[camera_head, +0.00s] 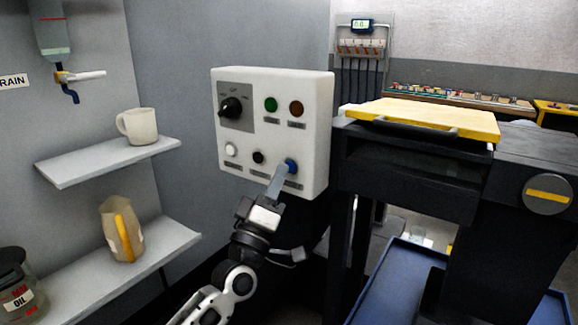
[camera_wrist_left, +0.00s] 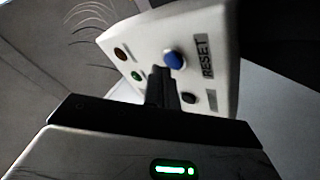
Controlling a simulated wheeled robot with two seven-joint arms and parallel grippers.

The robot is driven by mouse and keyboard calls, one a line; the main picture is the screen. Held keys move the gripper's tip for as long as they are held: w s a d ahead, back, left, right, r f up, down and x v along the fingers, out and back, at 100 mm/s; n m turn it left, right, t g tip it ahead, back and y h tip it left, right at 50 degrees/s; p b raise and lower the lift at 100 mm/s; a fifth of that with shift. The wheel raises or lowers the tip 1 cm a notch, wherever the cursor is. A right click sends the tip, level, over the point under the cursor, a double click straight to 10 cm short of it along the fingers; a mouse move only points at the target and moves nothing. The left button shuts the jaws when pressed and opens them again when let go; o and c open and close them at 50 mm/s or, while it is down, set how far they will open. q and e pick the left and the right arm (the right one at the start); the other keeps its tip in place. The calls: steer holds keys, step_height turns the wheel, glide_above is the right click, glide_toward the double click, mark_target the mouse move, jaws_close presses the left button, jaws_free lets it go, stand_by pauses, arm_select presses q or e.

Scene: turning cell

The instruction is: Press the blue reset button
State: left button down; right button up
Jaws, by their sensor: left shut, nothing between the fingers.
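The blue reset button (camera_head: 291,166) is at the lower right of a white control box (camera_head: 320,120) on the grey wall. In the left wrist view the blue button (camera_wrist_left: 174,59) sits beside a "RESET" label. My left gripper (camera_head: 277,180) is shut and empty, its fingertips just below and left of the button in the head view. In the left wrist view the fingertips (camera_wrist_left: 160,78) appear close to the button; I cannot tell whether they touch it. My right gripper is not in view.
The box also has a black rotary knob (camera_head: 231,107), a green light (camera_head: 271,104), an amber light (camera_head: 296,109), a white button (camera_head: 231,149) and a black button (camera_head: 258,157). A dark machine (camera_head: 415,170) stands right.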

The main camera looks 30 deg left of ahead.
arm_select(q)
steer(key=shift+s, duration=0.25)
steer(key=s, duration=0.3)
steer(key=s+p, duration=0.1)
steer(key=s, duration=0.1)
steer(key=shift+a, duration=0.25)
stand_by(0.8)
steer(key=s+d+f+m+g+h, duration=0.35)
steer(key=d+f+m, duration=0.2)
steer(key=f, duration=0.45)
steer(key=s+d+f+m+g+h, duration=0.2)
steer(key=d+f+m+g, duration=0.3)
steer(key=f, duration=0.4)
steer(key=s+d+f+m+g, duration=0.2)
steer(key=s+f+g, duration=0.1)
steer(key=s+f, duration=0.2)
steer(key=s+d+f+m+g, duration=0.2)
steer(key=s+f, duration=0.3)
steer(key=f, duration=0.3)
steer(key=shift+s+d+g+y, duration=0.35)
steer(key=shift+d+g+y, duration=0.1)
steer(key=shift+d+g, duration=0.1)
